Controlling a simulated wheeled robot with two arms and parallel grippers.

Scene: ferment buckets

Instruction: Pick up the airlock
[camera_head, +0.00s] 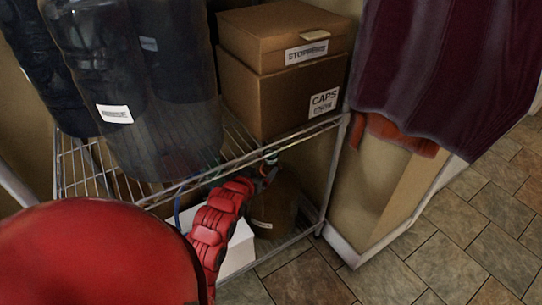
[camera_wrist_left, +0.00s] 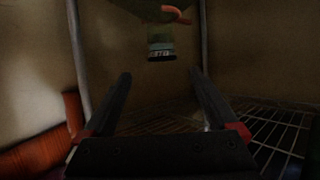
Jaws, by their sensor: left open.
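A brown jug (camera_head: 273,212) with a pale label stands on the low shelf beneath the wire rack. In the left wrist view a dark greenish rounded body with a neck (camera_wrist_left: 160,38) and a banded end shows at the top, probably this jug seen upside down. I cannot clearly make out an airlock; a small pale piece (camera_head: 271,158) shows at the jug's top. My left gripper (camera_head: 264,174) is at the jug's top, partly hidden. In its wrist view the left gripper (camera_wrist_left: 159,74) is open, its fingers apart and empty, with the neck end beyond them. My right gripper is not in view.
The wire shelf (camera_head: 240,150) is just above my left gripper and holds dark wrapped containers (camera_head: 165,90) and cardboard boxes (camera_head: 285,92). Dark cloth (camera_head: 450,70) hangs to the right. The tiled floor (camera_head: 430,260) is clear.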

